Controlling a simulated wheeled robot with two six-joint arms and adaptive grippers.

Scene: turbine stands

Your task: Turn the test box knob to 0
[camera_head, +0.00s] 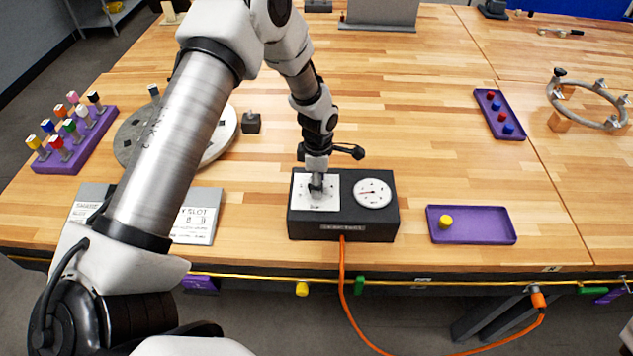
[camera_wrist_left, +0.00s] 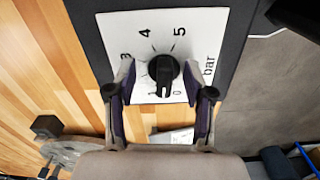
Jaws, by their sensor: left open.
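The black test box (camera_head: 345,220) stands near the table's front edge, with a white dial plate on its left and a round gauge (camera_head: 373,193) on its right. The gauge's red needle points left. The black knob (camera_wrist_left: 163,70) sits on the plate in the left wrist view, its narrow grip pointing down, close to the 0 mark. The 4 and 5 show above it. My left gripper (camera_head: 316,184) is over the dial; in the left wrist view its open fingers (camera_wrist_left: 162,108) stand on either side of the knob's lower end, apart from it. My right gripper is out of view.
A purple tray (camera_head: 489,238) with a yellow piece lies right of the box. An orange cable (camera_head: 342,270) leaves the box's front. A labelled grey plate (camera_head: 207,203), a round metal disc (camera_head: 222,150) and a purple peg rack (camera_head: 72,158) are left.

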